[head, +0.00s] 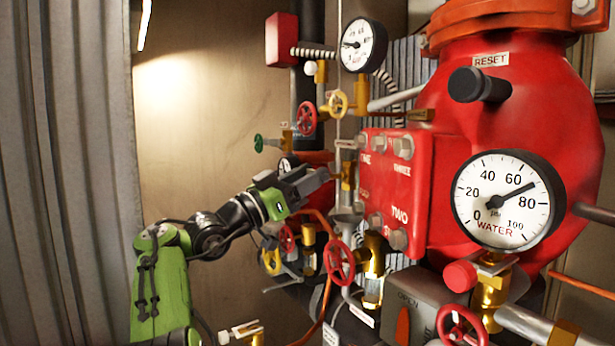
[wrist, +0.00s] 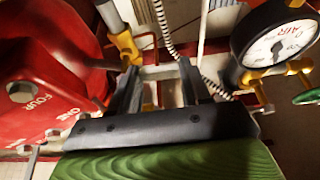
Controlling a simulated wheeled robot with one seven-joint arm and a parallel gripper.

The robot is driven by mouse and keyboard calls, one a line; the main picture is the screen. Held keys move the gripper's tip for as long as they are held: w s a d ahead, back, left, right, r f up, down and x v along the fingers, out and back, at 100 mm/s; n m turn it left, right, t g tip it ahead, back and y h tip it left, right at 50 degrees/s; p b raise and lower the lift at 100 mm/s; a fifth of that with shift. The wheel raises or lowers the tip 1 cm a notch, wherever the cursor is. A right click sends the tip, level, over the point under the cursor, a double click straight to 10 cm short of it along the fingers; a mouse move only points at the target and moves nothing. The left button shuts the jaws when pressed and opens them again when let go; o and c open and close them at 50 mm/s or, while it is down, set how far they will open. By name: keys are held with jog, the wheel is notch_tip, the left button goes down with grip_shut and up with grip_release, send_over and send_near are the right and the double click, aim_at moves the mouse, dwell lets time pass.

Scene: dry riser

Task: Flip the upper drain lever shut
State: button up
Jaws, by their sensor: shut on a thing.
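My gripper (head: 318,180) is beside the brass valve fittings left of the red valve body. In the wrist view its two dark fingers (wrist: 160,80) are a little apart, with a pale grey metal bar (wrist: 160,72) between their tips. This bar looks like the drain lever's handle, and the fingers appear shut on it. A brass fitting (wrist: 126,46) is close to the left fingertip. In the head view a brass valve (head: 347,175) stands just right of the fingertips. The gripper partly hides the lever, so its exact angle cannot be told.
The red valve body (head: 475,130) with its bolted cover (head: 375,170) is close on the right. Red handwheels (head: 339,262), a grey funnel (head: 346,216) and pipes crowd below. Gauges (head: 362,45) stand above. The corrugated wall (head: 70,170) is at the left.

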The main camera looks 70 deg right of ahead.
dwell(0.3)
jog(key=o, duration=1.1)
jog(key=shift+c, duration=0.2)
jog(key=b+v, duration=0.6)
jog(key=v, duration=1)
jog(key=shift+s, duration=0.15)
